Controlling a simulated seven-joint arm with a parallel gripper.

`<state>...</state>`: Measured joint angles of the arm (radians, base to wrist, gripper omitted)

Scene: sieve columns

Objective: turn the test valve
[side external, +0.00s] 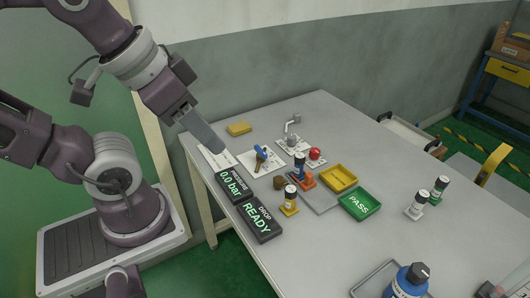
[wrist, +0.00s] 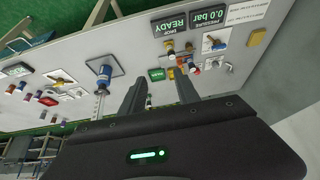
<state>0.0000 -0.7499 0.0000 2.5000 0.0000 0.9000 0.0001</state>
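The test valve, seemingly the brass-coloured valve with a blue lever (side external: 261,153), stands on a white plate near the table's left end. Its blue lever also shows in the wrist view (wrist: 214,42), toward the upper right. My gripper (side external: 217,149) hangs at the table's left edge, left of the valve and apart from it. In the wrist view, my gripper's two fingers (wrist: 157,75) are spread with nothing held between them. A pressure display (side external: 231,185) reads 0.0 bar, and a drop display (side external: 260,222) reads READY.
A red knob (side external: 315,154) and a grey tap (side external: 291,127) stand right of the valve. A yellow block (side external: 239,128) lies behind it. A yellow tray (side external: 338,179), a green PASS tray (side external: 360,205) and several small columns stand further right. A blue bottle (side external: 409,282) is at the front.

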